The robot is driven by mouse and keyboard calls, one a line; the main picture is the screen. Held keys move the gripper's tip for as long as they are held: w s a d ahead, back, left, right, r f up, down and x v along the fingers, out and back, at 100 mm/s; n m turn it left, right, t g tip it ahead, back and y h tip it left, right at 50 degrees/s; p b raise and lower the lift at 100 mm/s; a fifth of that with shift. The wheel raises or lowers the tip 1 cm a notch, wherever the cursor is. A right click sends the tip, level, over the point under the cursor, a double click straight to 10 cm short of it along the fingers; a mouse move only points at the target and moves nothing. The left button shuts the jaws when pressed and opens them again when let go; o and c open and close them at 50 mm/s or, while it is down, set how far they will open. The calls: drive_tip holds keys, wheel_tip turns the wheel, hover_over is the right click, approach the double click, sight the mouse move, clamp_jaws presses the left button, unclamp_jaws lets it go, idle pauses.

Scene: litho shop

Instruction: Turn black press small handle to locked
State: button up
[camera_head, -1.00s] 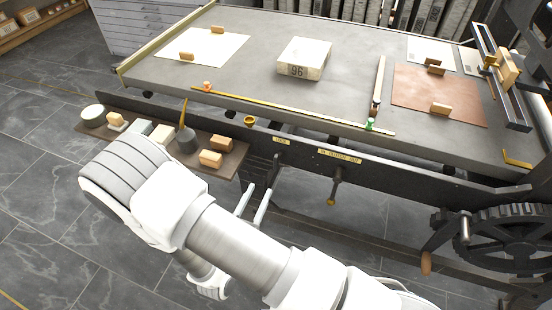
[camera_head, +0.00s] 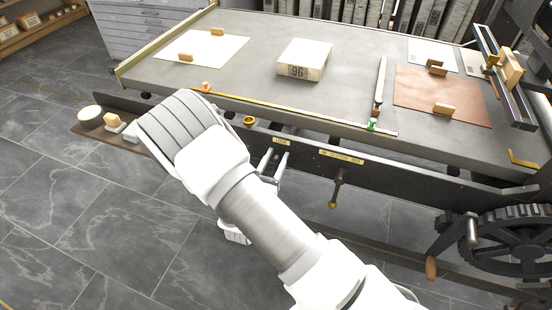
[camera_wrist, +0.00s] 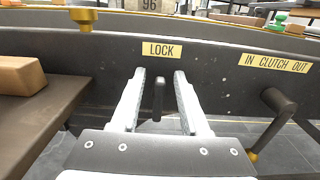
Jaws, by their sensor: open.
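The black press's small handle (camera_wrist: 158,98) is a short dark lever below the yellow LOCK plate (camera_wrist: 161,50) on the press's dark side rail (camera_wrist: 215,70). In the wrist view it shows between my two pale fingers, with gaps on both sides. My gripper (camera_wrist: 160,76) is open and empty, its fingers pointing at the rail just under the plate. In the head view my gripper (camera_head: 272,163) is at the rail below the LOCK plate (camera_head: 281,142). The small handle cannot be made out clearly there. Whether the fingers reach past the handle, I cannot tell.
A clutch lever (camera_head: 337,186) hangs right of the handle under the IN CLUTCH OUT plate (camera_head: 341,157). A brass cup-shaped knob (camera_head: 249,121) is on the rail to the left. A side shelf (camera_wrist: 40,120) with a wooden block (camera_wrist: 20,77) lies left. A large gear (camera_head: 515,240) stands right.

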drive_tip(key=shift+c, duration=0.2)
clamp_jaws()
drive_tip(key=shift+a+n+p, duration=0.1)
drive_tip(key=shift+n+p, duration=0.3)
drive_tip(key=n+p, duration=0.2)
drive_tip(key=shift+a+r+n, duration=0.1)
drive_tip(key=shift+a+n, duration=0.2)
drive_tip(key=shift+n, duration=0.1)
drive_tip(key=n+p, duration=0.2)
drive_tip(key=n, duration=0.1)
drive_tip(key=n+p, duration=0.1)
drive_tip(key=shift+w+a+f+n, duration=0.2)
drive_tip(key=shift+a+f+n, duration=0.05)
drive_tip(key=shift+a+n, duration=0.1)
drive_tip(key=shift+w+a+f+n+p, duration=0.1)
drive_tip(key=shift+f+n+p, duration=0.3)
drive_tip(key=shift+n, duration=1.2)
drive_tip(key=shift+s+a+f+n+p, duration=0.15)
drive_tip(key=shift+f+n+p, duration=0.25)
drive_tip(key=shift+n, duration=1.25)
drive_tip(key=shift+w+a+f+n+p, duration=0.2)
drive_tip(key=shift+n+p, duration=0.35)
drive_tip(key=shift+n, duration=1.05)
drive_tip(key=shift+d+f, duration=0.1)
